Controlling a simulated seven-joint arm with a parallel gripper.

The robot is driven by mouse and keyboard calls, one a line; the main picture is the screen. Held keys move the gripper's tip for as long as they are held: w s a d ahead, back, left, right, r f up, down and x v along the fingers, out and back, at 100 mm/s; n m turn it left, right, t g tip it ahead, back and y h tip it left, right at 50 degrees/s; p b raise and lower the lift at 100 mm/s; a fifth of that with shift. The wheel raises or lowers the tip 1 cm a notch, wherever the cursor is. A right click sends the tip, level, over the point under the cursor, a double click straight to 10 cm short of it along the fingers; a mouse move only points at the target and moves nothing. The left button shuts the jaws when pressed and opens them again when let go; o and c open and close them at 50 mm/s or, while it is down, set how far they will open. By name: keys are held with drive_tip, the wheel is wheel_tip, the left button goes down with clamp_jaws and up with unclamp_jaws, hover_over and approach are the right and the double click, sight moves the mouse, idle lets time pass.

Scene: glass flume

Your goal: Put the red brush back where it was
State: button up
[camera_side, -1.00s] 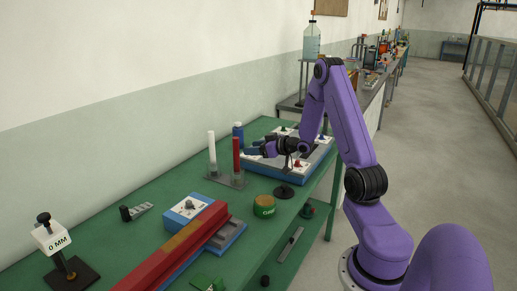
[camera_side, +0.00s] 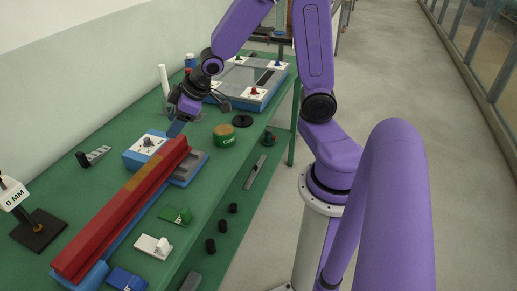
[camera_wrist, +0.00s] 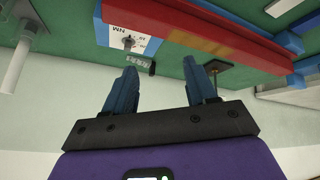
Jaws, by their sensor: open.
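My gripper (camera_side: 176,122) is above the bench, close to the far end of a long red bar (camera_side: 125,205). Its two blue fingers are spread with nothing between them in the wrist view (camera_wrist: 161,88). The red bar lies along a blue base and also crosses the top of the wrist view (camera_wrist: 205,32). No red brush can be made out for certain now. A white upright rod (camera_side: 163,80) stands behind the gripper, and it also shows at the left of the wrist view (camera_wrist: 17,66). The spot beside it is hidden by my gripper.
A green-and-tan tin (camera_side: 224,136) stands right of the gripper. A blue-and-grey panel with knobs (camera_side: 250,82) is behind it. A gauge on a black base (camera_side: 38,230) stands at the left.

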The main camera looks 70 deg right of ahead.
drive_tip(key=s+a+r+n+g, duration=0.1)
drive_tip(key=s+a+n+g, duration=0.2)
drive_tip(key=s, duration=0.9)
drive_tip(key=s+a+r+n+g+h, duration=0.1)
drive_tip(key=s+a+n+g, duration=0.2)
drive_tip(key=s, duration=1)
drive_tip(key=shift+s+a+r+g, duration=0.15)
drive_tip(key=shift+s+r+g, duration=0.1)
drive_tip(key=shift+r+g, duration=0.05)
